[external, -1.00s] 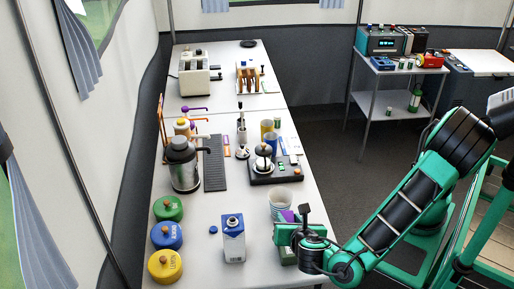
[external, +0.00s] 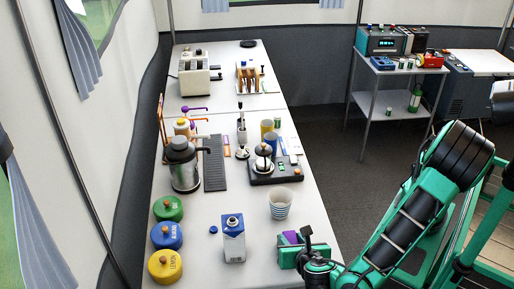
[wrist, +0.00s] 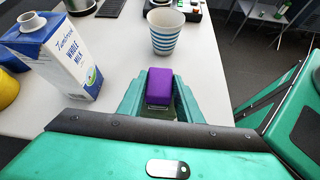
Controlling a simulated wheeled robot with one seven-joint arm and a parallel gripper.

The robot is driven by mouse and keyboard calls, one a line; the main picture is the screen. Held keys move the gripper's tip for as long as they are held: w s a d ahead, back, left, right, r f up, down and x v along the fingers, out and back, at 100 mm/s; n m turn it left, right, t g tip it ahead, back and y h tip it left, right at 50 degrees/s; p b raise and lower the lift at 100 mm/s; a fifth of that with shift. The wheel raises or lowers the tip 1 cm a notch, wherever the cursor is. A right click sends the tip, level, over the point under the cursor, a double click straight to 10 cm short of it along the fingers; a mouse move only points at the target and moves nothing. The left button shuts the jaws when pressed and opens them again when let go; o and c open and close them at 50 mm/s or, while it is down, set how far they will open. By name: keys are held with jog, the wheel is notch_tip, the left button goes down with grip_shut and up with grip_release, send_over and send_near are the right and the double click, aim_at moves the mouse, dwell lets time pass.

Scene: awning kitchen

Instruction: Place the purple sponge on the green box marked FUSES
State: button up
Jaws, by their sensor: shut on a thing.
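The purple sponge (wrist: 159,84) sits between the two teal fingers of my gripper (wrist: 160,95) in the wrist view. My gripper is shut on it. In the external view the sponge (external: 291,237) shows just above the teal fingers of my gripper (external: 289,256), at the right front edge of the white table. I cannot clearly pick out the green FUSES box or its marking. A small dark green patch (wrist: 158,114) shows below the sponge between the fingers, and I cannot tell what it belongs to.
A striped paper cup (external: 280,205) stands just behind my gripper. A milk carton (external: 233,240) stands to its left, with green, blue and yellow lidded canisters (external: 165,266) farther left. A black-based coffee device (external: 275,172) is farther back. The floor lies beyond the table's right edge.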

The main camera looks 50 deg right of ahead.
jog(key=shift+f, duration=0.1)
jog(key=o, duration=1.1)
